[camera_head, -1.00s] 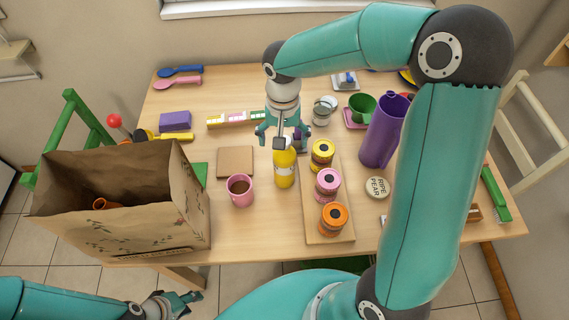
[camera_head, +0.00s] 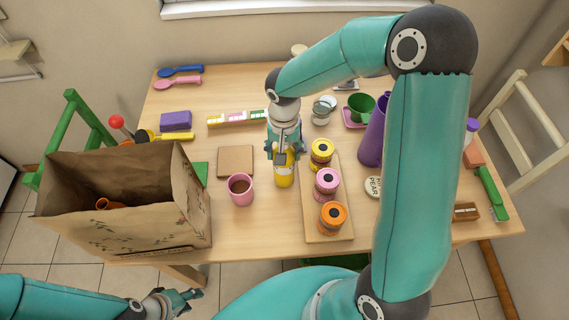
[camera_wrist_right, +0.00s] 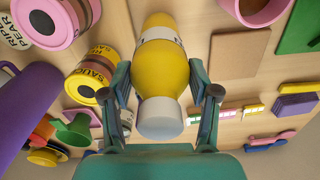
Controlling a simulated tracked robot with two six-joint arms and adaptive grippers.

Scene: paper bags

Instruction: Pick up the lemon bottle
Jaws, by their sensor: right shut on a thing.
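The lemon bottle (camera_head: 284,172) is yellow with a pale cap and stands upright on the table, between the pink mug and the board of tins. My right gripper (camera_head: 284,152) is around its upper part from above and shut on it. In the right wrist view, the yellow bottle (camera_wrist_right: 161,62) sits between the two fingers of my right gripper (camera_wrist_right: 162,95), with its cap toward the palm. My left gripper (camera_head: 180,300) is low at the front left, below the table edge. Its fingers look apart, with nothing between them.
A pink mug (camera_head: 241,189) stands close left of the bottle. A wooden board (camera_head: 318,229) with yellow, pink and orange tins is close on the right. A purple pitcher (camera_head: 371,145) stands farther right. A paper bag (camera_head: 150,215) is at the left.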

